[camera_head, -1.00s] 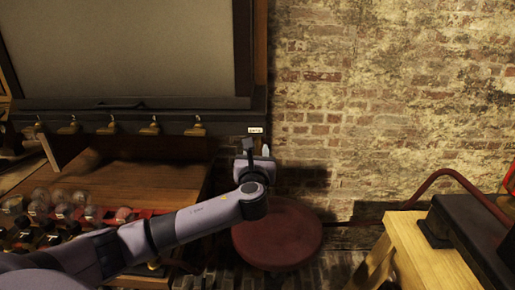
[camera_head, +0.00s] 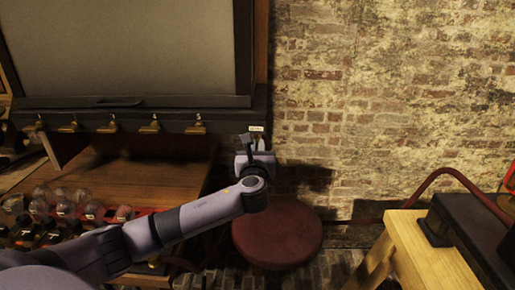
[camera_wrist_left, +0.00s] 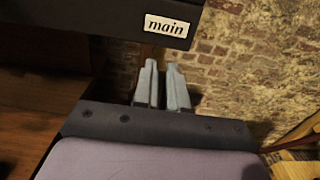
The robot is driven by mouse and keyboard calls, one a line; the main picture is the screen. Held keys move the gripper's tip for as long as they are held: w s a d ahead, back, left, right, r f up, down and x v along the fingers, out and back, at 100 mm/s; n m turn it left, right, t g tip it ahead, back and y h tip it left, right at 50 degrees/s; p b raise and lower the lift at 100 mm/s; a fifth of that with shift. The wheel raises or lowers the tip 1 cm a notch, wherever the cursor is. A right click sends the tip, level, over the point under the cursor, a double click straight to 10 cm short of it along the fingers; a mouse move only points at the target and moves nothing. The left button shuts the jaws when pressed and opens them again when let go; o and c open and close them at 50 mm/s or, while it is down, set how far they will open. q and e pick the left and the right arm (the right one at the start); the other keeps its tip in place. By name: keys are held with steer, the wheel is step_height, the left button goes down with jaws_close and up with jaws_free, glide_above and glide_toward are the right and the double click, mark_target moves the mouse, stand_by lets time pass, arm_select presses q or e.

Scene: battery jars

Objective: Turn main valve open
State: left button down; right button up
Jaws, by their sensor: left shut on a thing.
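The main valve sits under the small white "main" label (camera_head: 256,129) at the right end of the dark cabinet ledge. The label reads clearly in the left wrist view (camera_wrist_left: 170,27). My left gripper (camera_head: 254,143) is just below that label. In the left wrist view its two grey fingers (camera_wrist_left: 163,82) stand close together, shut on the main valve. The valve itself is hidden by the fingers and the ledge, so its angle cannot be told. My right gripper is not in view.
Several brass valves (camera_head: 155,126) line the ledge (camera_head: 100,117) to the left. Glass jars (camera_head: 66,208) stand on the left, below my arm's reach. A round red stool (camera_head: 277,236) is below the gripper. A wooden bench (camera_head: 432,252) is at the right.

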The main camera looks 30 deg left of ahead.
arm_select(q)
steer(key=c, duration=1.2)
jaws_free()
steer(key=shift+s, duration=0.1)
steer(key=shift+b+v, duration=0.35)
steer(key=shift+v, duration=3.15)
steer(key=s+d+f+n+g+h, duration=0.1)
steer(key=s+d+f+n+h, duration=0.25)
steer(key=f, duration=0.35)
steer(key=s+d+f+n+g+h, duration=0.1)
steer(key=s+d+f+n+h, duration=0.25)
steer(key=f, duration=0.35)
steer(key=s+d+f+n+g+h, duration=0.2)
steer(key=s+d+f+n, duration=0.15)
steer(key=f, duration=0.45)
steer(key=s+d+f+n+h, duration=0.1)
steer(key=s+f+n, duration=0.1)
steer(key=s+n, duration=0.3)
steer(key=s+d+f+n+h, duration=0.1)
steer(key=s+f+n, duration=0.2)
steer(key=s+n, duration=0.2)
steer(key=s+d+f+n, duration=0.1)
steer(key=s+f+n, duration=0.1)
steer(key=s+n, duration=0.3)
steer(key=shift+s+d+f+n+g+h, duration=0.2)
steer(key=shift+d+f+n+g+h, duration=0.15)
steer(key=shift+n, duration=0.6)
